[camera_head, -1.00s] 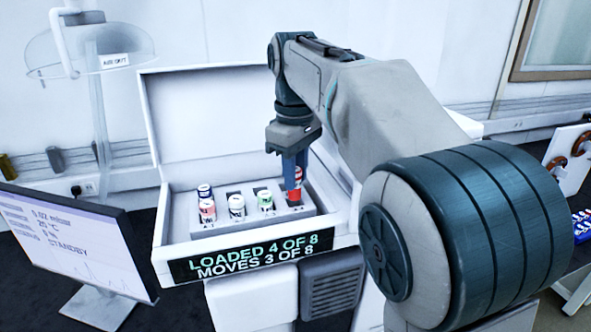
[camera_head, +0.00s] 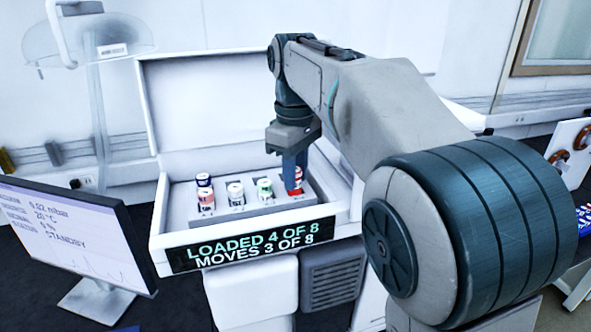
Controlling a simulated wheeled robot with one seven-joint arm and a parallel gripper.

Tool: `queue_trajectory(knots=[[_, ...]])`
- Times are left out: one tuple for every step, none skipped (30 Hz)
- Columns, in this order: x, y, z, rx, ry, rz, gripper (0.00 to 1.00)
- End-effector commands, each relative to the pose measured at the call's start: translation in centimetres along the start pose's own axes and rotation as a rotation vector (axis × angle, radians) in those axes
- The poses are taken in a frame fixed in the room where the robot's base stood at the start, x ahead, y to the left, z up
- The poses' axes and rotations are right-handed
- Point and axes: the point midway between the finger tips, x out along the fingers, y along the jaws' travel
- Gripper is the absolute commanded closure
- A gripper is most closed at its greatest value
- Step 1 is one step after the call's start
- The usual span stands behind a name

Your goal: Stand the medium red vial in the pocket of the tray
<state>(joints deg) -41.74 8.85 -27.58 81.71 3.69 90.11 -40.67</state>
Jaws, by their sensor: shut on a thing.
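The red vial (camera_head: 297,184) with a white-marked cap is between the fingers of my gripper (camera_head: 293,176), which is shut on it. It is upright at the right end of the front row of the grey tray (camera_head: 276,208). Its upper part shows and its lower part appears down in a pocket, though whether it touches the bottom cannot be seen. The tray lies inside an open white case. My fingers point straight down and partly cover the vial.
To the left in the tray stand a green-marked vial (camera_head: 264,187), a white vial (camera_head: 236,193), a pink vial (camera_head: 206,199) and a blue vial (camera_head: 204,180). The case's raised lid (camera_head: 205,105) is behind. A display (camera_head: 250,250) reads "LOADED 4 OF 8, MOVES 3 OF 8". A monitor (camera_head: 65,235) stands left.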

Motion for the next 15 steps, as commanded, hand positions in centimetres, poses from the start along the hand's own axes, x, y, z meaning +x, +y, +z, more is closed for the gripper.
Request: queue_trajectory(knots=[[-0.02, 0.01, 0.01, 0.0, 0.0, 0.0, 0.98], [-0.03, 0.01, 0.01, 0.0, 0.0, 0.0, 0.98], [-0.04, 0.01, 0.01, 0.0, 0.0, 0.0, 0.98], [-0.04, 0.01, 0.01, 0.0, 0.0, 0.0, 0.98], [-0.04, 0.01, 0.01, 0.0, 0.0, 0.0, 0.98], [-0.03, 0.0, 0.01, 0.0, 0.0, 0.0, 0.98], [-0.02, 0.01, 0.01, 0.0, 0.0, 0.0, 0.98], [0.01, 0.01, 0.01, 0.0, 0.0, 0.0, 0.98], [0.07, 0.01, 0.01, 0.0, 0.0, 0.0, 0.98], [0.14, 0.01, 0.02, 0.0, 0.0, 0.0, 0.98], [0.21, 0.01, 0.02, 0.0, 0.0, 0.0, 0.98], [0.34, 0.02, 0.03, 0.001, 0.0, 0.0, 0.98], [0.44, 0.02, 0.03, 0.001, 0.0, 0.0, 0.98], [0.55, 0.03, 0.04, 0.001, 0.0, 0.0, 0.98], [0.7, 0.03, 0.05, 0.001, 0.0, 0.0, 0.98]])
